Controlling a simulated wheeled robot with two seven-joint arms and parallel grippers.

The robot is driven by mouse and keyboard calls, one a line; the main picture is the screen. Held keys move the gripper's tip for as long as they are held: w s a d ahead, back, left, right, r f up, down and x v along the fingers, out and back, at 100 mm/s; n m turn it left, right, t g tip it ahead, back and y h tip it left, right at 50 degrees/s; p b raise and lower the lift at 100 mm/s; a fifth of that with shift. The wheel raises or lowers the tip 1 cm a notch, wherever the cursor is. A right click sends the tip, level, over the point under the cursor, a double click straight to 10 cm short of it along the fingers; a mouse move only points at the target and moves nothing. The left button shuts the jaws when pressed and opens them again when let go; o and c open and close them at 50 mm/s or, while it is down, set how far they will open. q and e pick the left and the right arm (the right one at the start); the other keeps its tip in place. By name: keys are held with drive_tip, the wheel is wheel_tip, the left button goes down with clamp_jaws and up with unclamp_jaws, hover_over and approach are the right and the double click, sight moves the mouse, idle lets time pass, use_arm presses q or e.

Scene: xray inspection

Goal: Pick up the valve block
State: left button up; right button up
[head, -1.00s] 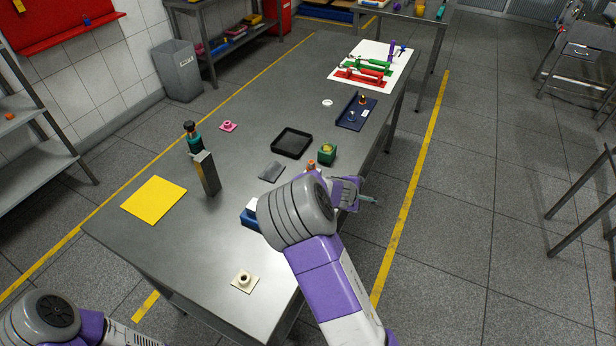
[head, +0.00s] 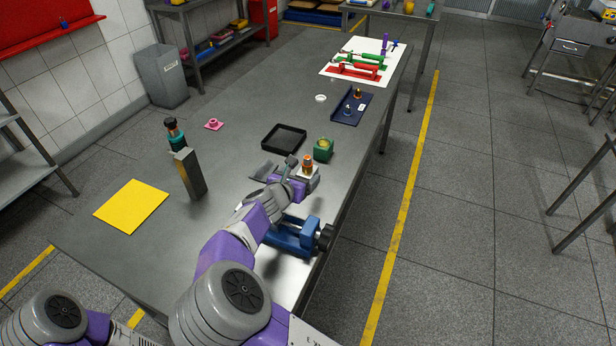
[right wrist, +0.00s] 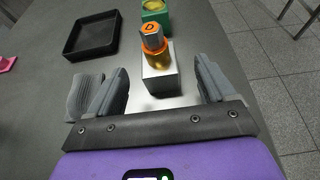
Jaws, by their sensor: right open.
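A pale metal block (head: 312,174) with a brass and orange fitting on top stands near the table's right edge. I cannot tell for certain which is the valve block. My right gripper (head: 297,179) is open and empty, its fingers (right wrist: 160,78) pointing at the pale block from either side, apparently just short of it. My left gripper is out of view.
A blue vise (head: 292,238) sits below my right forearm. A tall grey stand (head: 190,174) and a yellow sheet (head: 131,205) are further left. The table's right edge is close.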

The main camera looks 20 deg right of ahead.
sight(305, 171)
drive_tip(key=x, duration=0.3)
drive_tip(key=shift+w+d+f+b, duration=0.15)
drive_tip(key=shift+w+f+b, duration=0.05)
drive_tip(key=shift+w+b, duration=0.2)
drive_tip(key=shift+s, duration=0.1)
drive_tip(key=c, duration=1.4)
drive_tip(key=shift+c, duration=0.3)
drive_tip(key=shift+r, duration=0.1)
